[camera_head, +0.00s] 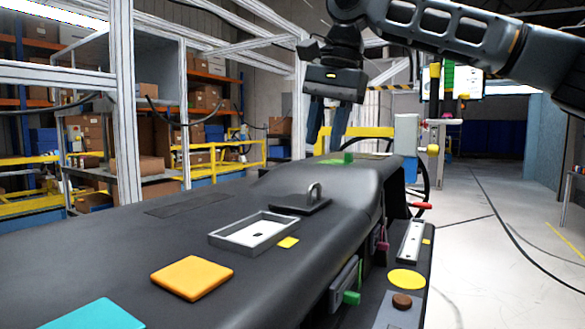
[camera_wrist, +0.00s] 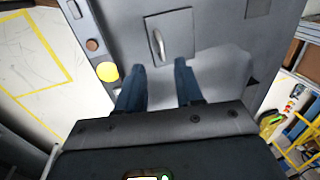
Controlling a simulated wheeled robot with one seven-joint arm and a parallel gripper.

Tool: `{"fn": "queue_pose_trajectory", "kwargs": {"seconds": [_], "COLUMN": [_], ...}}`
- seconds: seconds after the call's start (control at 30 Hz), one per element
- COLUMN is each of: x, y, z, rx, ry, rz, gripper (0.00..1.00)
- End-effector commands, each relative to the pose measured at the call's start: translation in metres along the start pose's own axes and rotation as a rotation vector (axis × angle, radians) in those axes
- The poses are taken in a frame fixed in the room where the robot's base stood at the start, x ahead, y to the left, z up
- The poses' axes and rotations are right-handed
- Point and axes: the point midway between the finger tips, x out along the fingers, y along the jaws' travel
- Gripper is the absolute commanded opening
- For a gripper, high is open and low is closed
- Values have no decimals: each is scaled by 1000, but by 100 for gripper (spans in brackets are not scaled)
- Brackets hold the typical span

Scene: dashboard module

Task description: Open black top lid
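The black top lid (camera_head: 290,207) lies flat on the dark dashboard module (camera_head: 120,240), with a grey looped handle (camera_head: 315,191) standing up from it. In the wrist view the lid (camera_wrist: 180,37) is a dark square plate, and its handle (camera_wrist: 158,46) lies ahead of my fingertips, slightly left of the middle of the gap. My gripper (camera_head: 324,141) hangs above and beyond the lid in the head view, pointing down. In the wrist view, the two blue fingers of my gripper (camera_wrist: 159,67) are spread apart with nothing between them. They do not touch the handle.
A grey rectangular frame with a pale inside (camera_head: 257,234) sits in front of the lid. An orange square (camera_head: 192,277), a teal square (camera_head: 95,316) and a yellow circle (camera_head: 406,279) are nearby. Open floor (camera_head: 480,270) lies right.

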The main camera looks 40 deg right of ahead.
Motion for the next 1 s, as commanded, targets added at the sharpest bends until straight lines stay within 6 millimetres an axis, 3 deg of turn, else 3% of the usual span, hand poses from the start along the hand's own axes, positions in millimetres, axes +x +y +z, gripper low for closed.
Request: {"fn": "queue_pose_trajectory", "kwargs": {"seconds": [0.17, 0.6, 1.0], "x": [5, 65, 74], "y": [4, 4, 4], "z": [-2, -2, -2], "rx": [16, 14, 14], "ry": [9, 9, 8], "rz": [16, 14, 12], "gripper": [36, 36, 36]}}
